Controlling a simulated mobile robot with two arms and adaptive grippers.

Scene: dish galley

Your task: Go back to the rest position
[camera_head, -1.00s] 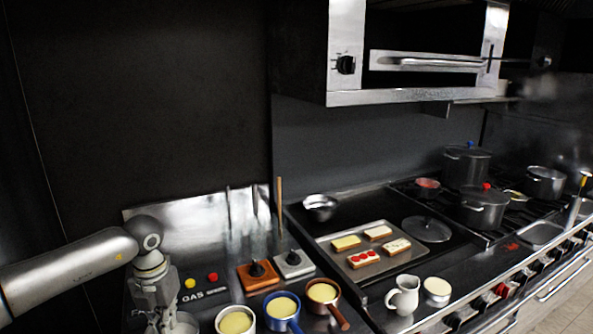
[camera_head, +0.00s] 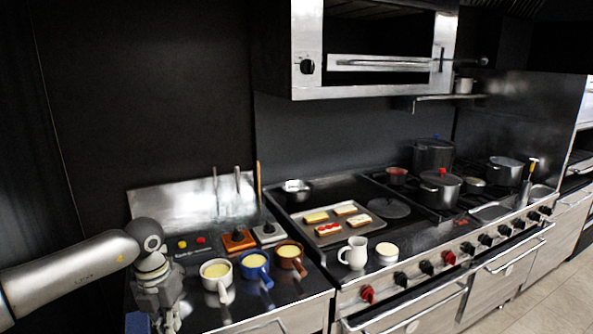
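My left gripper (camera_head: 168,322) hangs pointing down over the left end of the counter, left of the white pot. Its fingers are at the lower edge of the picture and small, so whether they are open or shut is unclear. My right gripper is not in the picture. A white pot (camera_head: 216,271), a blue pot (camera_head: 255,262) and a brown pot (camera_head: 289,251), each with yellow contents, stand in a row on the counter.
A tray (camera_head: 365,226) with several topped bread slices lies on the griddle, near a white jug (camera_head: 353,253) and a white cup (camera_head: 387,255). Pots (camera_head: 440,189) stand on the burners at right. An oven (camera_head: 377,62) hangs above. Floor (camera_head: 548,300) is clear at lower right.

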